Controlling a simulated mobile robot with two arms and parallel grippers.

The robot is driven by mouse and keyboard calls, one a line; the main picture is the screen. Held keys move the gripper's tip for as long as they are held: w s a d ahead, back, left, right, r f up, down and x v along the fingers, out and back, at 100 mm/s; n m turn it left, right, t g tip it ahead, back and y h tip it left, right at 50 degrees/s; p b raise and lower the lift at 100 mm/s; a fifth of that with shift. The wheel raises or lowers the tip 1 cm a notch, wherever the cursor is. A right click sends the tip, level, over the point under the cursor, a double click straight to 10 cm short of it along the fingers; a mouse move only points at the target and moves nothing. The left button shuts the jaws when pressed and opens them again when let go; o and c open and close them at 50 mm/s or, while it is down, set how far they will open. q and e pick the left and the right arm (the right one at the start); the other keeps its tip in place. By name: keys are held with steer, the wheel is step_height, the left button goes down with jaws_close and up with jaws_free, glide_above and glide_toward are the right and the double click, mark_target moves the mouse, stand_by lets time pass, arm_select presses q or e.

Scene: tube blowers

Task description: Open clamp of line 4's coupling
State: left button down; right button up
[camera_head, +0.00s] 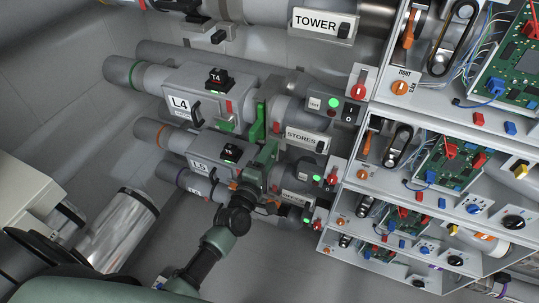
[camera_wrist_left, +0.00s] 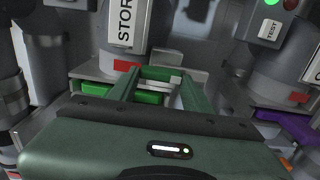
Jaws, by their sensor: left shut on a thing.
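Line 4's grey housing (camera_head: 180,104), marked L4 with a black T4 unit (camera_head: 217,78) on top, sits on a pipe with a green ring. At its right end is the coupling, where a bright green clamp lever (camera_head: 258,124) stands up. My dark green left gripper (camera_head: 268,151) is at the lower end of this lever. In the left wrist view, the gripper's fingers (camera_wrist_left: 158,84) are shut on a green part, which looks like the lever; its grip point is partly hidden. My right gripper is out of view.
Lines with orange and purple rings run below, close to my left arm. A STORES label (camera_head: 303,137) and a test box (camera_head: 333,105) are to the right, before stacked shelves of circuit boards (camera_head: 455,165). A purple lever (camera_wrist_left: 285,130) shows in the wrist view.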

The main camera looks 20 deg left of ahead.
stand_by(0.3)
arm_select(q)
steer(key=c, duration=0.6)
jaws_free()
steer(key=shift+c, duration=0.2)
steer(key=shift+s, duration=0.1)
steer(key=s+b, duration=0.1)
steer(key=s, duration=0.6)
steer(key=shift+s+a, duration=0.15)
steer(key=shift+s, duration=0.2)
